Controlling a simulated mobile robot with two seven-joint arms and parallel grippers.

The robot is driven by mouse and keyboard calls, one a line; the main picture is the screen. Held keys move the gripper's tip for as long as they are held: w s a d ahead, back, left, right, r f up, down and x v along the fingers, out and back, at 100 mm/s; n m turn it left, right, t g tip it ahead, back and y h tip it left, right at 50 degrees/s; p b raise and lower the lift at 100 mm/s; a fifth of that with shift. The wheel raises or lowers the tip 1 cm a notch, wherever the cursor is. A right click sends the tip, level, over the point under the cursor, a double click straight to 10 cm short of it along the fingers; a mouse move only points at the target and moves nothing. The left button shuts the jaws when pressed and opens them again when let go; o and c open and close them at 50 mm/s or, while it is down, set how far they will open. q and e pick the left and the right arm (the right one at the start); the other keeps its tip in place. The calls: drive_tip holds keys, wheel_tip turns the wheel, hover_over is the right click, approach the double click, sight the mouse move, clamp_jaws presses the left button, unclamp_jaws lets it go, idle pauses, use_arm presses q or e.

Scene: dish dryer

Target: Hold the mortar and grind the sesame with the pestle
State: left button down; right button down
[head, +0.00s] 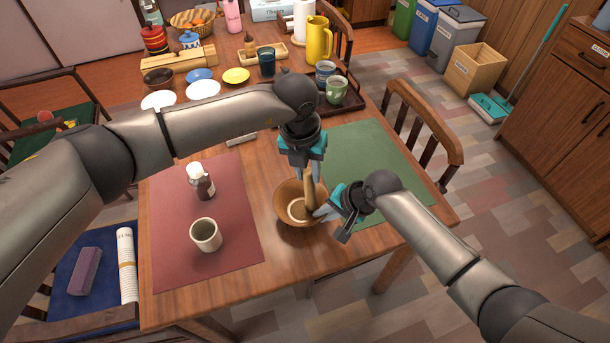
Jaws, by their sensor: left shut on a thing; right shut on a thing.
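The mortar (283,212), a brown bowl, stands near the front edge of the wooden table, between the two placemats. The pestle (309,196), a light wooden stick, stands nearly upright with its lower end inside the bowl. My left gripper (308,176) is above the bowl, pointing down, and is shut on the pestle's upper part. My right gripper (323,211) comes in from the right and is shut on the mortar's right rim. A pale patch shows in the bowl beside the pestle; I cannot make out single sesame seeds.
A red placemat (180,262) holds a cup (206,235) and small bottles (202,183). A green placemat (375,150) to the right looks bare. Plates (203,89), mugs (337,91) and a yellow pitcher (318,42) fill the table's far part. A chair (425,122) stands at the right edge.

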use_arm(q)
drive_tip(key=shift+w+d+r, duration=0.1)
drive_tip(key=shift+w+r, duration=0.05)
drive_tip(key=shift+w, duration=0.05)
drive_tip(key=shift+s+a+f, duration=0.1)
drive_tip(key=shift+a+f, duration=0.05)
drive_tip(key=shift+a, duration=1.3)
drive_tip(key=shift+a+f, duration=0.15)
drive_tip(key=shift+a, duration=1.25)
idle(1.1)
